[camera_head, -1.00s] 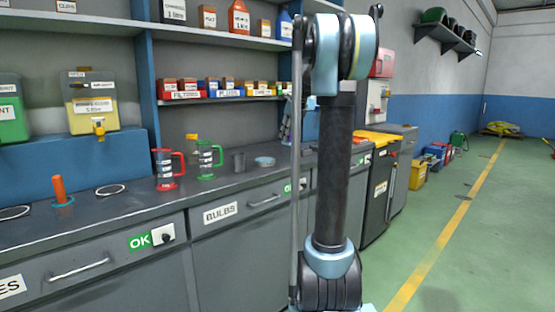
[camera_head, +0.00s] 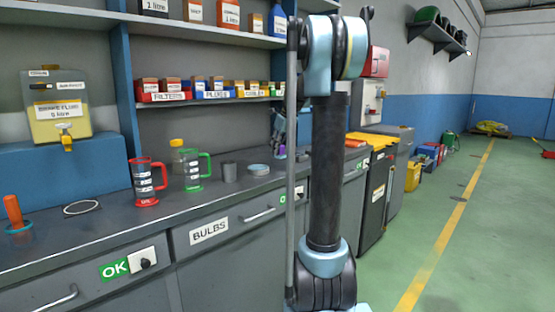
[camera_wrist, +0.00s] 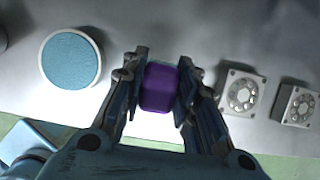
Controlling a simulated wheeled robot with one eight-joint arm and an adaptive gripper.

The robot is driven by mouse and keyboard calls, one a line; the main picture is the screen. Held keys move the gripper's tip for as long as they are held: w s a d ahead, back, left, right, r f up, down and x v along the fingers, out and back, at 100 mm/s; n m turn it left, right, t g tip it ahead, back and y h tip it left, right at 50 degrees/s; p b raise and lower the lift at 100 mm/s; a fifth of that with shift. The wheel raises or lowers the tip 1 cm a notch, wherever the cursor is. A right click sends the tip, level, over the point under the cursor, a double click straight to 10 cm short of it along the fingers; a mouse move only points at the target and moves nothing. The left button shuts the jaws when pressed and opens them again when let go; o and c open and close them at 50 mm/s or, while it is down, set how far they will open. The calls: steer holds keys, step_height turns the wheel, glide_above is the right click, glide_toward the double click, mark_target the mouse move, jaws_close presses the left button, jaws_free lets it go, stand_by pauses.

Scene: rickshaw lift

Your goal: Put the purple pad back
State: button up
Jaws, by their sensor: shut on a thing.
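The purple pad (camera_wrist: 159,88) is between the two fingers of my gripper (camera_wrist: 165,65) in the wrist view. The fingers are shut on its two sides. Grey worktop shows beneath; I cannot tell whether the pad touches it. In the head view a small part of my gripper (camera_head: 277,128) shows behind my arm. A bit of the purple pad (camera_head: 281,152) shows below it, over the worktop. A round dish with a light blue top (camera_wrist: 71,57) lies left of my gripper in the wrist view. It also shows in the head view (camera_head: 258,169).
Two square metal parts (camera_wrist: 241,93) (camera_wrist: 298,105) lie right of my gripper on the worktop. A grey cup (camera_head: 229,172), a green-handled jug (camera_head: 195,170) and a red jug (camera_head: 147,181) stand farther left. The green floor (camera_head: 490,240) to the right is open.

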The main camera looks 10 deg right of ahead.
mark_target(278, 156)
steer(key=shift+s+f, duration=0.1)
steer(key=shift+f, duration=1.95)
steer(key=o, duration=1)
steer(key=shift+o, duration=0.2)
steer(key=v, duration=1.2)
steer(key=s+a+f+n, duration=0.1)
steer(key=s+f+n, duration=0.35)
steer(key=s, duration=0.35)
steer(key=s+a+f+n+g+h, duration=0.1)
steer(key=s+f+n, duration=0.2)
steer(key=s+n, duration=0.3)
steer(key=s+a+f+n, duration=0.1)
steer(key=s+f+n, duration=0.3)
steer(key=s, duration=0.5)
steer(key=s+f+n+h, duration=0.1)
steer(key=s+f+n, duration=1.3)
steer(key=s+f, duration=0.3)
steer(key=shift+s+d+f+n+h, duration=0.15)
steer(key=shift+s+f+n+h, duration=0.2)
steer(key=shift+f, duration=0.35)
